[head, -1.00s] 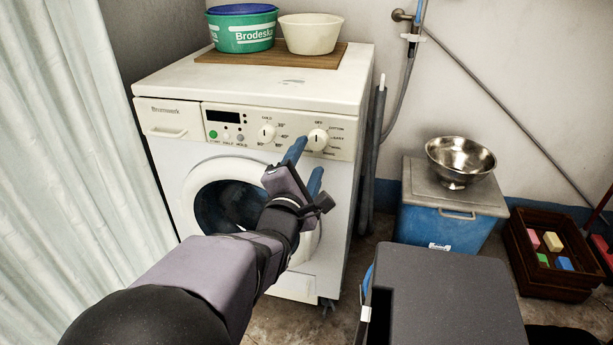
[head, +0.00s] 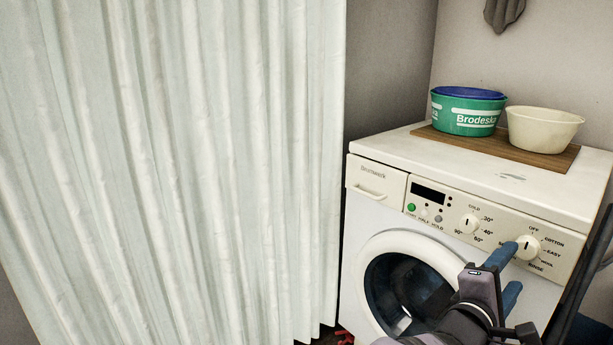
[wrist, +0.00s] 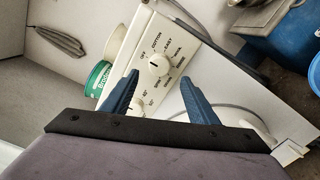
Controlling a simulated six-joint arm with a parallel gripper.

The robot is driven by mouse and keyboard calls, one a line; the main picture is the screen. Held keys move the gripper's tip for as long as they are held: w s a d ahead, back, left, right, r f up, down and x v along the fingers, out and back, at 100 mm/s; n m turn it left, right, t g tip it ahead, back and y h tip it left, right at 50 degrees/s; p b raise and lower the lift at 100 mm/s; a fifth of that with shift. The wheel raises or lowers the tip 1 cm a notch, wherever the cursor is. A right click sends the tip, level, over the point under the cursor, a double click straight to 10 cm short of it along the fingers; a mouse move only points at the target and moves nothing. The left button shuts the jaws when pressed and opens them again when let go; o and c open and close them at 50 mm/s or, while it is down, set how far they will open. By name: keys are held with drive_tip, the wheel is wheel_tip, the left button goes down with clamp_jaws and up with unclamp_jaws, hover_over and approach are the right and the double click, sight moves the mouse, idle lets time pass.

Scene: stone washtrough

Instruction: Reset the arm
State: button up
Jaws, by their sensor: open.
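My gripper (head: 505,275) is at the lower right of the head view, in front of the washing machine's control panel. Its two blue fingers are spread apart with nothing between them. In the wrist view my gripper (wrist: 160,97) is open too, with the program dial (wrist: 158,65) ahead of the gap between the fingertips. The cream program dial (head: 527,247) sits just beyond the upper fingertip in the head view; I cannot tell whether they touch. The white washing machine (head: 385,215) has a round door (head: 375,255) left of my gripper.
A pale curtain (head: 170,170) fills the left side. The wrist view shows a blue box (wrist: 290,45) at upper right.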

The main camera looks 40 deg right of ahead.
drive_tip(key=w+a+f+m+t+y, duration=0.1)
drive_tip(key=w+a+f+m+y, duration=0.1)
drive_tip(key=a+f+m+y, duration=0.65)
drive_tip(key=w+a+f+m+y, duration=0.2)
drive_tip(key=a+f+m+y, duration=0.35)
drive_tip(key=f+m, duration=0.65)
drive_tip(key=w+a+n+y+p, duration=0.1)
drive_tip(key=w+a+n+p, duration=0.3)
drive_tip(key=a, duration=0.6)
drive_tip(key=w+a+n+g+y+p, duration=0.1)
drive_tip(key=w+a+n+y, duration=0.1)
drive_tip(key=w+a+n, duration=0.7)
drive_tip(key=w+a+n+y+p, duration=0.1)
drive_tip(key=w+a+n+p, duration=0.15)
drive_tip(key=a, duration=0.95)
wheel_tip(320, 180, up, 38)
drive_tip(key=p, duration=3.8)
drive_tip(key=shift+s+a+r+n, duration=0.2)
drive_tip(key=shift+a+r+n, duration=0.05)
drive_tip(key=shift+n, duration=0.05)
